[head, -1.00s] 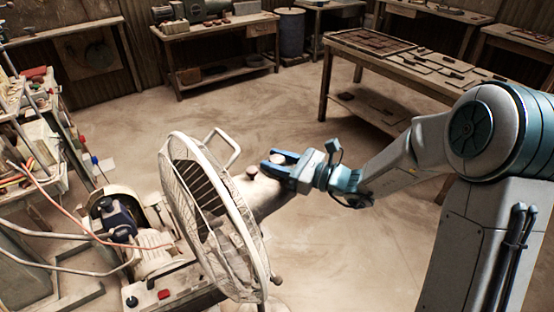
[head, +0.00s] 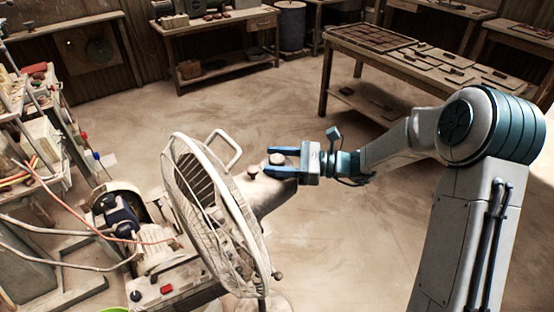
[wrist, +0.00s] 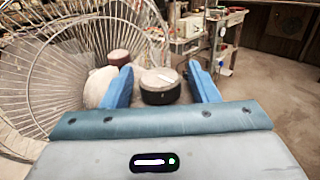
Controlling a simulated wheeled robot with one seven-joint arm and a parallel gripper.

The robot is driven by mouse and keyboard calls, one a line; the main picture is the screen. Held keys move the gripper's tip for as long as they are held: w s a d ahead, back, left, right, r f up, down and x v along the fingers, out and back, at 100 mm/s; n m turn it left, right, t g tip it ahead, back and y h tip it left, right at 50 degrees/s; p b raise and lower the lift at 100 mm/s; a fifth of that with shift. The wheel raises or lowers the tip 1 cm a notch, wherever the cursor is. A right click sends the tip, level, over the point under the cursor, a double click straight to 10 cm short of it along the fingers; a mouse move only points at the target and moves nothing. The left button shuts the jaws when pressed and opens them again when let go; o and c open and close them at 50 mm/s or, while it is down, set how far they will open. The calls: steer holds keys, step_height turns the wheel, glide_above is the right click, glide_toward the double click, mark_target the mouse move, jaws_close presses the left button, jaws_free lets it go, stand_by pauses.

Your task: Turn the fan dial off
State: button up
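The white caged fan (head: 178,205) stands at the centre-left in the head view, with its motor housing (head: 265,192) behind the cage. A round dial (head: 277,159) with a dark side and pale top sits on the housing. In the wrist view this dial (wrist: 160,93) lies between the blue fingers, with gaps on both sides. My gripper (head: 268,161) is open around it, and no finger appears to touch it. A second, smaller knob (head: 253,170) stands closer to the cage. It shows beyond the left finger in the wrist view (wrist: 119,57).
A motorised machine (head: 150,240) and a cluttered shelf (head: 40,130) are to the left of the fan. A wooden table (head: 355,47) with tile trays stands behind my arm. The fan's white handle (head: 228,147) rises near my gripper. The floor between is clear.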

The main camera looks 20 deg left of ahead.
steer(key=w+d+b, duration=0.2)
steer(key=d, duration=1.1)
steer(key=shift+d, duration=0.4)
steer(key=shift+s, duration=0.1)
steer(key=s+d+f+n+t+h, duration=0.1)
steer(key=s+d+n+h, duration=0.35)
steer(key=s+h, duration=0.3)
steer(key=s+d+n+h, duration=0.3)
steer(key=s+n+h, duration=0.3)
steer(key=s, duration=0.3)
steer(key=s+d+r+n+t+h, duration=0.1)
steer(key=s+d+n+t+h, duration=0.3)
steer(key=d, duration=0.4)
steer(key=shift+s+d+r+n+t, duration=0.25)
steer(key=shift+r+n+t, duration=0.15)
steer(key=shift+n, duration=0.45)
